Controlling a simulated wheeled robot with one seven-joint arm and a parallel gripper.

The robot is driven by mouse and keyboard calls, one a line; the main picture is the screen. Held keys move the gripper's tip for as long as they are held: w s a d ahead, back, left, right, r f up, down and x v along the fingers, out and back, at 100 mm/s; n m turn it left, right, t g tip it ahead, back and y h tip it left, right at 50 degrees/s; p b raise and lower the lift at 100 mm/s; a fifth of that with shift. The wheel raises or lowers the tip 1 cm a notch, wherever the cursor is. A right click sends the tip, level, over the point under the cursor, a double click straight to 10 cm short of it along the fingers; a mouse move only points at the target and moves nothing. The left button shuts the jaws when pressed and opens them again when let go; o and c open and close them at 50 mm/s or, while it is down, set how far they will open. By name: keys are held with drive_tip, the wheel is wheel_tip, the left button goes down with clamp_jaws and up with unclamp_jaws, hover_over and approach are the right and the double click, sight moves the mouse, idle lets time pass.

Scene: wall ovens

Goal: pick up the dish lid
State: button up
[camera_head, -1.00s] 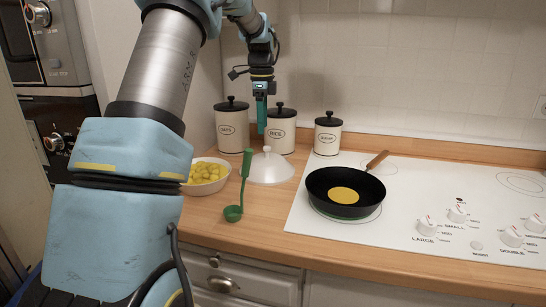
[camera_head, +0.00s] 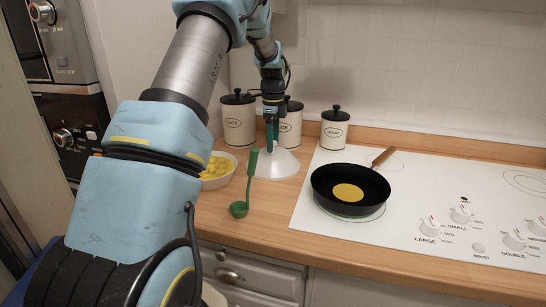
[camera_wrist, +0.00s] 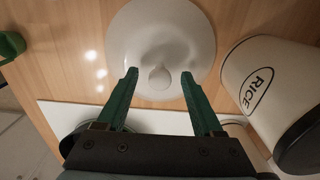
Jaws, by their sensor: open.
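The dish lid (camera_head: 279,165) is a white, shallow cone lying on the wooden counter between the bowl and the stove. In the wrist view the lid (camera_wrist: 160,40) shows from above, with a round knob (camera_wrist: 159,77) at its middle. My gripper (camera_head: 271,138) points down right above the lid. In the wrist view its two green fingers (camera_wrist: 160,80) are apart, one on each side of the knob. I cannot tell whether either finger touches it. In the head view the fingers hide the knob.
Canisters (camera_head: 239,122) stand behind; the RICE canister (camera_wrist: 262,85) is close to my fingers. A black pan (camera_head: 340,205) with yellow food sits on the white stove (camera_head: 400,235).

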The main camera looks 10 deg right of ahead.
drive_tip(key=shift+f, duration=0.35)
drive_tip(key=shift+c, duration=0.2)
clamp_jaws()
idle(1.0)
